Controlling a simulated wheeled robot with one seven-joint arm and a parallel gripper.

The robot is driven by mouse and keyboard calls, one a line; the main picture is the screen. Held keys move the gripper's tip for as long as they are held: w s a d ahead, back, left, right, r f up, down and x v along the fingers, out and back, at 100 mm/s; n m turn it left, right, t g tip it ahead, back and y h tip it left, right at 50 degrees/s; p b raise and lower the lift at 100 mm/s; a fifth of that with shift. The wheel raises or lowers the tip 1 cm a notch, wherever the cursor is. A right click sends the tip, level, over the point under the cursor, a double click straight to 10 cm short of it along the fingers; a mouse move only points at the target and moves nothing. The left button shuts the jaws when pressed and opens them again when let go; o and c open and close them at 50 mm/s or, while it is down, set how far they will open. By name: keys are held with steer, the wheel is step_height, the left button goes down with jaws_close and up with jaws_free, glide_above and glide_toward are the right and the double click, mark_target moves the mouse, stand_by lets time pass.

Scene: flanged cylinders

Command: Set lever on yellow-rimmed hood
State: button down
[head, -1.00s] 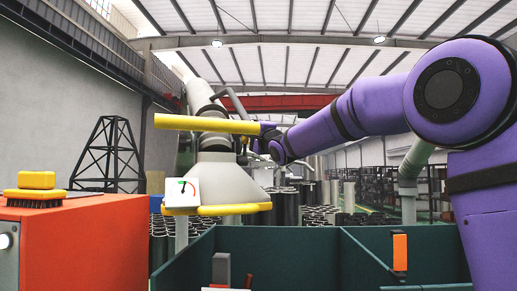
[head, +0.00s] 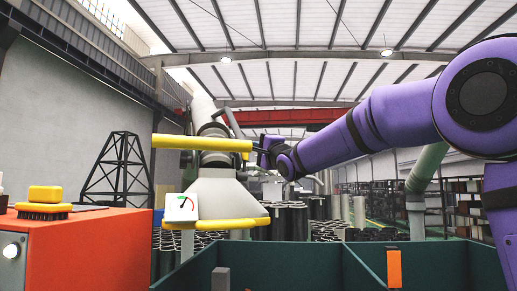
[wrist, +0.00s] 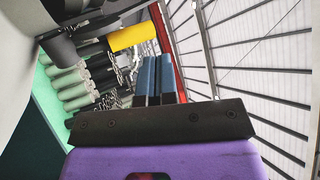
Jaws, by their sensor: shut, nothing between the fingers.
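The yellow-rimmed hood (head: 224,193) is a pale grey tapered cover on a duct, left of centre in the head view. A white gauge box (head: 181,207) with a coloured arc sits on its front left corner. The lever (head: 200,143) is a long yellow bar, roughly level, crossing the duct above the hood. My gripper (head: 262,152) is by the lever's right end. Whether they touch is unclear. In the wrist view, my blue fingers (wrist: 157,78) are shut and empty, with a yellow cylinder end (wrist: 132,36), likely the lever, beyond them to the upper left.
An orange-red cabinet (head: 90,250) with a yellow-topped brush (head: 45,195) stands at the left. Dark green bin walls (head: 290,265) fill the lower front. Several metal cylinders (head: 285,222) stand behind the hood. The space above the lever is open.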

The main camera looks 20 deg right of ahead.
steer(key=s+d, duration=0.2)
steer(key=s, duration=0.6)
steer(key=shift+d, duration=0.35)
steer(key=s+d+f+n+g+h, duration=0.3)
steer(key=s+f+n+g, duration=0.3)
steer(key=s+f, duration=1.1)
steer(key=s+d+f+n+g+h, duration=0.3)
steer(key=s+f+n+g, duration=0.4)
steer(key=s+f, duration=1)
steer(key=s+g, duration=0.2)
steer(key=g, duration=0.1)
steer(key=shift+s+d+f+n+h, duration=0.15)
steer(key=shift+d+f+n+h, duration=0.05)
steer(key=shift+d+n+h, duration=0.1)
